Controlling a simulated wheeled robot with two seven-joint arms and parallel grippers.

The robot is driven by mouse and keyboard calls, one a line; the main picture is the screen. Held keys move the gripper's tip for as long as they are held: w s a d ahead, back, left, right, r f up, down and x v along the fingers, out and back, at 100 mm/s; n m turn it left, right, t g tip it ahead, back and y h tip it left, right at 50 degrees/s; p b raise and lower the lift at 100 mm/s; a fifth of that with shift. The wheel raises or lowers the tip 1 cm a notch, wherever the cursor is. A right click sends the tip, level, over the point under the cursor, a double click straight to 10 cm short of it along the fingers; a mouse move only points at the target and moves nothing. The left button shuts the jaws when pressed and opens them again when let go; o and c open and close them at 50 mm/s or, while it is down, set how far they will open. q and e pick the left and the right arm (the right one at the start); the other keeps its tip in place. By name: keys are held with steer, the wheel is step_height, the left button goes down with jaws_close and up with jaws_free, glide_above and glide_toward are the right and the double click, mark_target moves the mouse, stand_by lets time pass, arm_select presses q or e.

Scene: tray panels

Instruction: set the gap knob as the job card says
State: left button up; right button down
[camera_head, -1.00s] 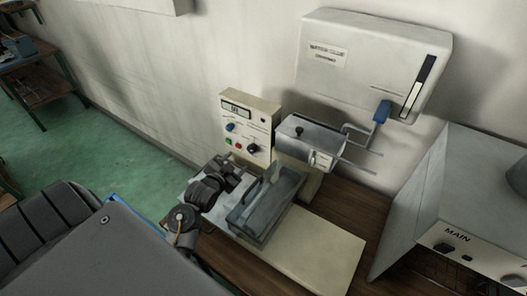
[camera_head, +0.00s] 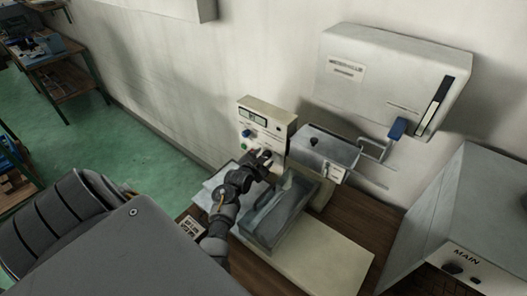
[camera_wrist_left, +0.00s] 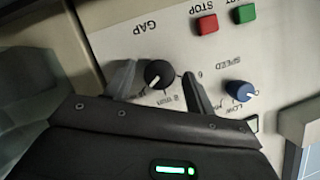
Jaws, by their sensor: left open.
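The black gap knob (camera_wrist_left: 159,74), with a white pointer line, sits under the upside-down word GAP on the cream panel in the left wrist view. My left gripper (camera_wrist_left: 158,70) is open, with one finger on each side of the knob; I cannot tell if they touch it. In the head view my left gripper (camera_head: 263,160) is at the lower part of the control panel (camera_head: 280,118) and partly covers it. My right gripper is not in view.
Close by on the panel are a blue speed knob (camera_wrist_left: 239,91), a red stop button (camera_wrist_left: 207,24) and a green button (camera_wrist_left: 243,14). A grey tray (camera_head: 275,228) stands just right of my arm. A grey box marked MAIN (camera_head: 450,215) is at the right.

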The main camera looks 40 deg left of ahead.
arm_select(q)
steer(key=shift+w+f, duration=0.15)
steer(key=shift+w, duration=0.25)
steer(key=shift+a, duration=0.1)
steer(key=c, duration=1)
steer(key=shift+o, duration=0.2)
